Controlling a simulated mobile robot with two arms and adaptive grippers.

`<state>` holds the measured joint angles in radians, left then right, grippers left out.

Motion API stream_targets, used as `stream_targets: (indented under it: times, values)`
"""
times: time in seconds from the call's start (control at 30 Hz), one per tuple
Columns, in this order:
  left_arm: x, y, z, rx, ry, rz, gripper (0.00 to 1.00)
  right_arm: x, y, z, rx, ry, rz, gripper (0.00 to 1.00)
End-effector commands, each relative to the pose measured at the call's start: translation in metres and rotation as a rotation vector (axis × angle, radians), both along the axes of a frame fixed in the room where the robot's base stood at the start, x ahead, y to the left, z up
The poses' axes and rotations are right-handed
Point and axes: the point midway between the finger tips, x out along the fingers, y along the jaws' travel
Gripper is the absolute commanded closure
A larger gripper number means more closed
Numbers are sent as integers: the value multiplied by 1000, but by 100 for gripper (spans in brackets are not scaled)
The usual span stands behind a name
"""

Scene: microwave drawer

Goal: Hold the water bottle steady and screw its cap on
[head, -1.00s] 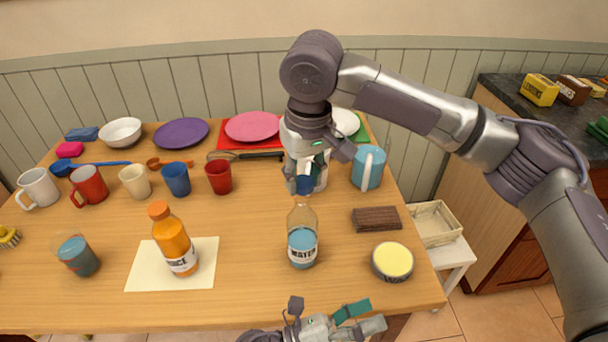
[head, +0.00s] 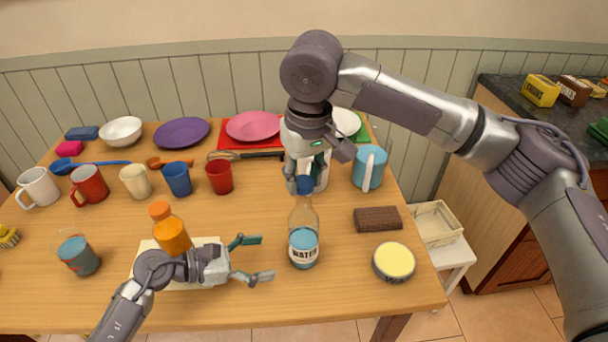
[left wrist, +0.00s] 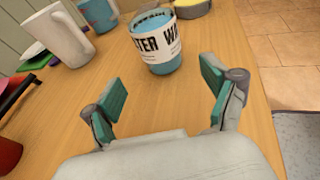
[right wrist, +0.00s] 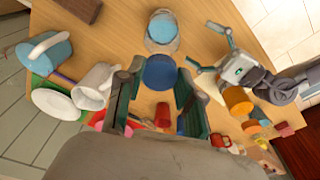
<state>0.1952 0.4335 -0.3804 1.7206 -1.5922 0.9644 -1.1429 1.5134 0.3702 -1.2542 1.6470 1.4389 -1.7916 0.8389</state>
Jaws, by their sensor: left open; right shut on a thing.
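The water bottle (head: 304,240) stands upright on the table, clear with blue water and a "WATER" label. It also shows ahead of the fingers in the left wrist view (left wrist: 160,52). My right gripper (head: 306,178) points down above the bottle, shut on the blue cap (head: 305,186). The cap is right over the bottle's mouth; I cannot tell whether it touches. It also shows between the fingertips in the right wrist view (right wrist: 160,72). My left gripper (head: 258,258) is open and empty, left of the bottle, its fingers pointing at the bottle without touching it.
An orange juice bottle (head: 170,232) stands behind my left wrist on a white sheet (head: 208,242). A yellow-topped tin (head: 394,262) and a brown block (head: 378,219) lie right of the bottle. Cups, plates and a blue pitcher (head: 369,167) stand farther back.

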Motion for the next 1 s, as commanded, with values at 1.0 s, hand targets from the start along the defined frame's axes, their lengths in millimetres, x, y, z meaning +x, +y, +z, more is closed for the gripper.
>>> stream_targets:
  times: [1.0]
  values:
    - [25,-83,-26,-3,5,0,15,0,0,0,0,0,0,75]
